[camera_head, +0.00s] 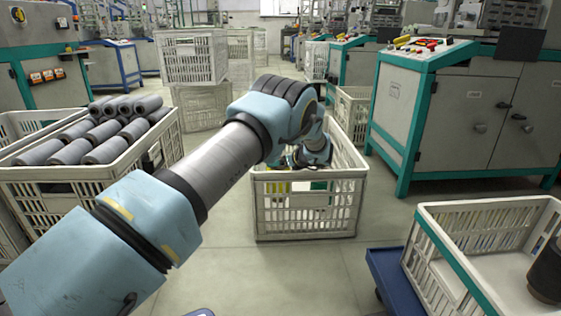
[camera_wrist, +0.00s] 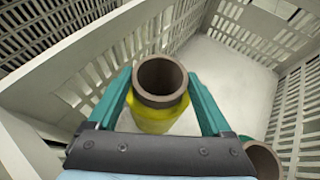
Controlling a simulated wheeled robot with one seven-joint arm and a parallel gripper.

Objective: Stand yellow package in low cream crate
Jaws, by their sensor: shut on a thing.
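The yellow package (camera_wrist: 160,110) shows in the wrist view as a yellow-wrapped roll with a brown tube end facing the camera. My gripper (camera_wrist: 158,92) is shut on it, one teal finger on each side. The package is inside the low cream crate (camera_wrist: 140,42), near a slatted wall; I cannot tell whether it touches the floor. In the head view the low cream crate (camera_head: 311,222) stands on the floor at the centre, and my arm reaches down into it. My gripper and the package are mostly hidden there by the arm and crate wall.
Another brown tube end (camera_wrist: 262,160) shows beside my right finger in the wrist view. A crate of grey rolls (camera_head: 85,172) stands at left. A teal-edged cabinet (camera_head: 470,115) is at right. Another crate (camera_head: 440,250) sits at lower right. The crate's far floor (camera_wrist: 225,85) is clear.

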